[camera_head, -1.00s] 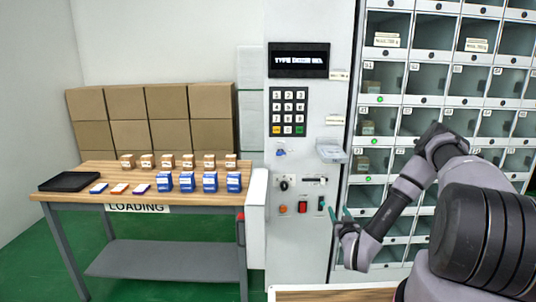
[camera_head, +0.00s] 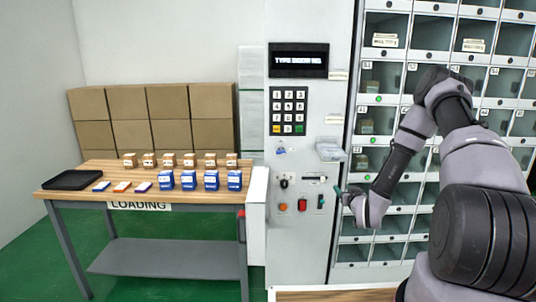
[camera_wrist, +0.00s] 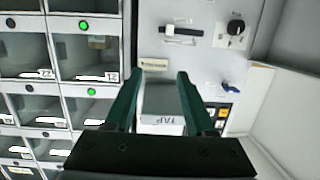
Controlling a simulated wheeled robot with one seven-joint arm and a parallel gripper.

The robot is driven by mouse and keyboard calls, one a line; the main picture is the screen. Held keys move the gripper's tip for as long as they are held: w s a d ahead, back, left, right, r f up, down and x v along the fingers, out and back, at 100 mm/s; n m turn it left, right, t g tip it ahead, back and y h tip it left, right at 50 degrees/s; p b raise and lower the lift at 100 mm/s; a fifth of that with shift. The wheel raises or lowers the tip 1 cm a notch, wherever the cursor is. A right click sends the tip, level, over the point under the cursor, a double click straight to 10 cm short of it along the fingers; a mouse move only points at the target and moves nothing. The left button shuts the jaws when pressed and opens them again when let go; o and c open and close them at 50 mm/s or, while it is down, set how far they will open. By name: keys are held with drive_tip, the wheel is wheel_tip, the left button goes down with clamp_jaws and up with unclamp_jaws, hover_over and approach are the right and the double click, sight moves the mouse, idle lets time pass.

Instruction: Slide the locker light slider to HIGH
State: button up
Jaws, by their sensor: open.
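My gripper (camera_head: 339,191) is to the right of the slider and slightly lower in the head view. In the wrist view my gripper (camera_wrist: 158,80) is open with two green fingers apart and nothing between them; the slider is beyond the fingertips.
A TAP reader box (camera_head: 331,152) juts from the panel above the slider; it shows between my fingers (camera_wrist: 162,112). A black knob (camera_head: 284,183), red switch (camera_head: 303,205) and dark rocker (camera_head: 321,202) are close by. Lockers (camera_head: 410,125) stand right; a loading table (camera_head: 110,178) stands left.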

drive_tip(key=s+r+m+g, duration=0.1)
drive_tip(key=s+r+g, duration=0.1)
drive_tip(key=r, duration=1.1)
drive_tip(key=s+r+g, duration=0.3)
drive_tip(key=r, duration=1)
drive_tip(key=s+a+r+m+g, duration=0.1)
drive_tip(key=s+r, duration=0.3)
drive_tip(key=s, duration=0.6)
drive_tip(key=s+a+r+m+g+y, duration=0.1)
drive_tip(key=s+r, duration=0.4)
drive_tip(key=s, duration=0.5)
drive_tip(key=s+a+r+m+g, duration=0.1)
drive_tip(key=s+r, duration=0.3)
drive_tip(key=s, duration=0.6)
drive_tip(key=shift+s+a+r+m+g+y, duration=0.2)
drive_tip(key=shift+a+m+g+y, duration=0.1)
drive_tip(key=shift+a+g, duration=0.3)
drive_tip(key=shift+a, duration=0.1)
idle(1.7)
